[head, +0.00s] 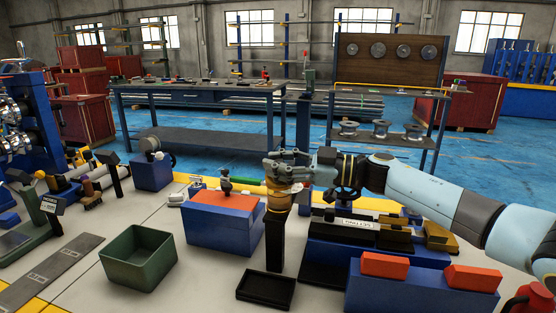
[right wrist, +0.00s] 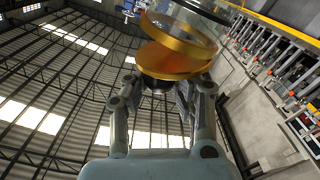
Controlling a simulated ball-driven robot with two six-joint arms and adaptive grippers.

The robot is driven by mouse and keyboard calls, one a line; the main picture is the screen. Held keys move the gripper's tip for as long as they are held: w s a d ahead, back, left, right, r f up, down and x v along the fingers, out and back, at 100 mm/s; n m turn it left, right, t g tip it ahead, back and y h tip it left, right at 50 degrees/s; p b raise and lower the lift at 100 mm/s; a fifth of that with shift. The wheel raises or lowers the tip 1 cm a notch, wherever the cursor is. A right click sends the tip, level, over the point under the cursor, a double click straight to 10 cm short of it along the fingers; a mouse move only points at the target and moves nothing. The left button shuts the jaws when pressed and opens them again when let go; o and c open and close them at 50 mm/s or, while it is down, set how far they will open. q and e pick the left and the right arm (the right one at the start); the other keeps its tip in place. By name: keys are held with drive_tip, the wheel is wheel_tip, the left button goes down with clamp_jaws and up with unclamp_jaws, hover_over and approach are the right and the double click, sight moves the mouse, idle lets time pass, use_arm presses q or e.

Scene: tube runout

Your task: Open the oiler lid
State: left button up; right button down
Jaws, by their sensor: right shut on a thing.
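The oiler (head: 278,201) shows in the head view as a brass and amber cup on top of a dark upright post. My right gripper (head: 284,168) is at its top, reaching in from the right. In the right wrist view, the fingers of my right gripper (right wrist: 163,88) are shut at the brass oiler lid (right wrist: 172,61). A brass ring (right wrist: 178,34) with clear glass lies just beyond the lid. The lid and ring look tilted to each other, with a gap on the left side. My fingers hide part of the oiler top in the head view. My left gripper is not in view.
A black tray (head: 266,290) lies in front of the post. A green bin (head: 138,257) and a blue box with an orange top (head: 222,228) stand to the left. Blue blocks with orange pieces (head: 385,265) stand to the right. Pale bench surface is free between the bin and tray.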

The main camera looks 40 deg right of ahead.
drive_tip(key=n, duration=0.1)
drive_tip(key=s+n, duration=0.1)
drive_tip(key=a+n, duration=0.1)
drive_tip(key=shift+s+a+r+n+p, duration=0.1)
drive_tip(key=shift+s+r+n+p, duration=0.05)
drive_tip(key=shift+r+n+p, duration=0.2)
drive_tip(key=shift+s+a+f+n+b, duration=0.2)
drive_tip(key=shift+s+a+n+b, duration=0.25)
drive_tip(key=shift+n, duration=1)
drive_tip(key=shift+s+a+f+n+b, duration=0.2)
drive_tip(key=shift+s+a+n, duration=0.25)
drive_tip(key=shift+n, duration=1)
drive_tip(key=shift+s+a+f+n+b, duration=0.2)
drive_tip(key=shift+s+a+n+b, duration=0.25)
drive_tip(key=shift+n, duration=1)
drive_tip(key=shift+a, duration=0.15)
drive_tip(key=c, duration=1)
unclamp_jaws()
drive_tip(key=shift+r, duration=0.1)
drive_tip(key=v, duration=1.2)
drive_tip(key=shift+w, duration=0.1)
